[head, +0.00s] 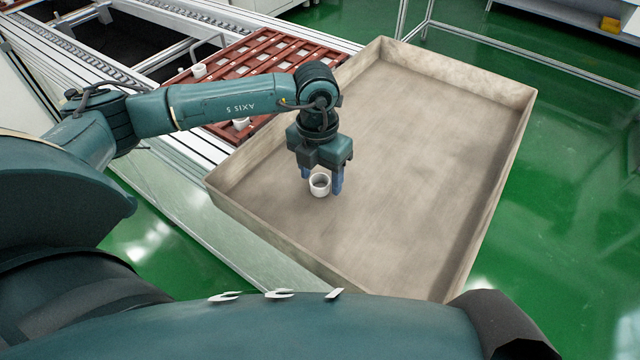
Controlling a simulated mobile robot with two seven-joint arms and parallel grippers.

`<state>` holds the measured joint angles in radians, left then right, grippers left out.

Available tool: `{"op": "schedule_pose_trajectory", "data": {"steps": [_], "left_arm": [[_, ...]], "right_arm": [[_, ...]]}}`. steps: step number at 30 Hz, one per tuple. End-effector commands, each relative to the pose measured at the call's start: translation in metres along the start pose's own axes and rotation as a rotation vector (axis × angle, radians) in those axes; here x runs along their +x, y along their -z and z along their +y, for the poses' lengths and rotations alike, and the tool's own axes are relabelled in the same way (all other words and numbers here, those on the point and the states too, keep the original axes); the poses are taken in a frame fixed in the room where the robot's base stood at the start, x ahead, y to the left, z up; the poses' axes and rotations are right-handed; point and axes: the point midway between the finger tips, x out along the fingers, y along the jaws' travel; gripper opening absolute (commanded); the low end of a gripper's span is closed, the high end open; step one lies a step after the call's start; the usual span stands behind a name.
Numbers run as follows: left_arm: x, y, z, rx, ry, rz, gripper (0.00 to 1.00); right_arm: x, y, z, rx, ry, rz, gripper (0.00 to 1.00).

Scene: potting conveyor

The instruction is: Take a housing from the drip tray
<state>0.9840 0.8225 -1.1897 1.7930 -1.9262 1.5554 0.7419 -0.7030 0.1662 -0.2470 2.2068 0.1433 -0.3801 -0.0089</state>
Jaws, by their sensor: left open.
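A small white ring-shaped housing (320,190) with a grey hollow middle stands in the drip tray (470,262), near the tray's left side. The tray is a large, shallow, beige-grey box. My left gripper (322,180) points down over the housing, open, with blue fingers. One finger is to the right of the housing and the other is partly behind its left side. I cannot tell whether either finger touches it. My right gripper is not in view.
A red-brown slotted rack (262,55) lies on the conveyor frame left of the tray, with white housings (199,71) on it. The tray's raised walls surround the housing. The rest of the tray floor is bare. Green floor (575,190) lies to the right.

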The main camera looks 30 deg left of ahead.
Motion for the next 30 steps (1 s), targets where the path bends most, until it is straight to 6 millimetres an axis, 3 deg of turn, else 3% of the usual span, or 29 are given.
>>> {"op": "schedule_pose_trajectory", "data": {"steps": [6, 23, 30], "left_arm": [[0.0009, -0.0001, -0.0003, 0.001, 0.0, 0.0, 0.57], [0.0005, -0.0002, -0.0004, 0.001, 0.001, -0.001, 0.11], [-0.0006, -0.0003, -0.0004, 0.001, 0.001, -0.001, 0.1]], "right_arm": [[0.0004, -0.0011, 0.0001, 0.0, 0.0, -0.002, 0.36], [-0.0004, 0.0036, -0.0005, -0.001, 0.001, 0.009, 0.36], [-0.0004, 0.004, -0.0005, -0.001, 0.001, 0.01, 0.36]]}}
